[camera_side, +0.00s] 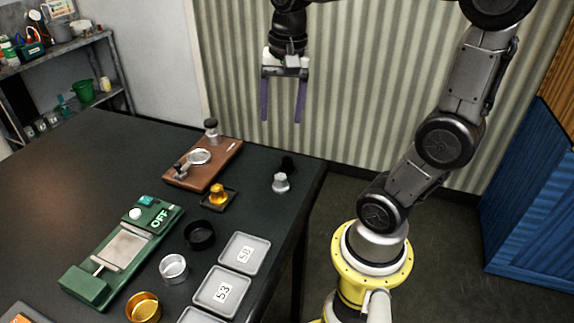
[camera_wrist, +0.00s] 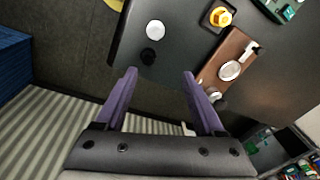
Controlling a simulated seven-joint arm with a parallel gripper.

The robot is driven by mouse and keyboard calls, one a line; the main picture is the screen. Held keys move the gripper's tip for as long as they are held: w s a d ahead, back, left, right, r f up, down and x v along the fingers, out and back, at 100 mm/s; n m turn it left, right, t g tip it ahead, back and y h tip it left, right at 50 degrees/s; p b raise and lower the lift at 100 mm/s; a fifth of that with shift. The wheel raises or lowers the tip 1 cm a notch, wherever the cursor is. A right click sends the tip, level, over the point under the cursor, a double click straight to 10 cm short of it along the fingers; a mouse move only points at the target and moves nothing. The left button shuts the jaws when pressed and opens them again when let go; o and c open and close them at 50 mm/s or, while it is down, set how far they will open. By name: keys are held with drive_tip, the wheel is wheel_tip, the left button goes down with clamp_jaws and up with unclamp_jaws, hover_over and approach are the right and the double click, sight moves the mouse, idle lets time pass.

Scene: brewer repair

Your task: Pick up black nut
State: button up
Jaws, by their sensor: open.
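The black nut (camera_side: 288,163) stands on the dark table near its right edge, just behind a silver nut (camera_side: 280,182). In the wrist view the black nut (camera_wrist: 148,57) is small and dark, below the silver nut (camera_wrist: 155,30). It lies a little left of the middle line between the fingers, beyond their tips. My gripper (camera_side: 282,117) hangs above the table's far right part, its purple fingers wide apart and pointing down. In the wrist view my gripper (camera_wrist: 159,73) is open and empty.
A gold nut (camera_side: 217,194) sits on a small black tray. A brown board (camera_side: 222,160) with metal fittings lies behind it. A green scale (camera_side: 119,250), round cups and grey numbered trays (camera_side: 223,291) fill the front. The table's right edge is close to the nuts.

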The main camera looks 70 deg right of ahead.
drive_tip(key=m+g, duration=0.1)
drive_tip(key=m, duration=0.1)
hover_over(287, 159)
wheel_tip(287, 159, down, 3)
wheel_tip(287, 159, down, 14)
drive_tip(key=shift+r, duration=0.25)
clamp_jaws()
